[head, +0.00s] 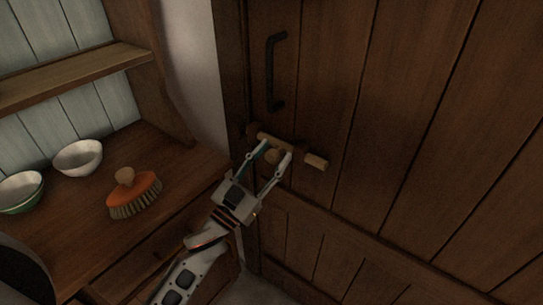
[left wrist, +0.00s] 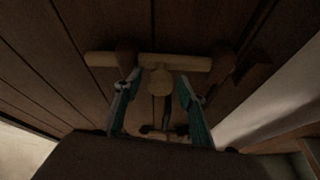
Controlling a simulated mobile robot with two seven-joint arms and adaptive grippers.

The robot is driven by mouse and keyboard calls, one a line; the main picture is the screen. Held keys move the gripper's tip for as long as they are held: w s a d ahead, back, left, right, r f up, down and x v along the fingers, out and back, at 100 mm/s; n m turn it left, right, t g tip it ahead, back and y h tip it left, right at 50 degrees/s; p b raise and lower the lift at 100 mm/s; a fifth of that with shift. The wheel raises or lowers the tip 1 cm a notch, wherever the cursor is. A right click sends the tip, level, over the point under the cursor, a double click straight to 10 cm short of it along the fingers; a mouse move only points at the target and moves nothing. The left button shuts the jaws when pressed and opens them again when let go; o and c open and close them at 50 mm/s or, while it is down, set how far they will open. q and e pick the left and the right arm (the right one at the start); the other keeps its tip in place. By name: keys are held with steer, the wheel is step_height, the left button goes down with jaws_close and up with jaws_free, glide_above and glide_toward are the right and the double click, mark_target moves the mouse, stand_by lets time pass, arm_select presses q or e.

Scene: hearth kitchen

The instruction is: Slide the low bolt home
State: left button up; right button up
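The low bolt (head: 316,161) is a pale wooden bar lying across the dark plank door, with a round knob (head: 272,156) near its middle. The bar (left wrist: 187,63) and the knob (left wrist: 160,82) also show in the left wrist view. My left gripper (head: 275,151) is open, with one finger on each side of the knob. In the left wrist view, gaps show between the knob and both fingers (left wrist: 159,80). The bar's jamb-side end lies close to a dark wooden block (left wrist: 227,60); I cannot tell whether it enters it. My right gripper is out of view.
A black door handle (head: 271,72) is above the bolt. A wooden counter (head: 85,205) on the left holds a white bowl (head: 78,157), a green-sided bowl (head: 20,192) and an orange brush (head: 134,196). The door's right side is clear.

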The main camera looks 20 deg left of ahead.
arm_select(q)
jaws_close()
steer(key=shift+w+a+p, duration=0.15)
steer(key=shift+w+a, duration=0.15)
steer(key=shift+a, duration=0.5)
steer(key=shift+w+a+p, duration=0.15)
steer(key=shift+w+a, duration=0.1)
steer(key=shift+a, duration=0.5)
steer(key=shift+w+a+p, duration=0.15)
steer(key=shift+w+a, duration=0.15)
steer(key=shift+a, duration=0.5)
steer(key=shift+o, duration=1.1)
jaws_free()
steer(key=shift+a, duration=0.15)
steer(key=v, duration=1.2)
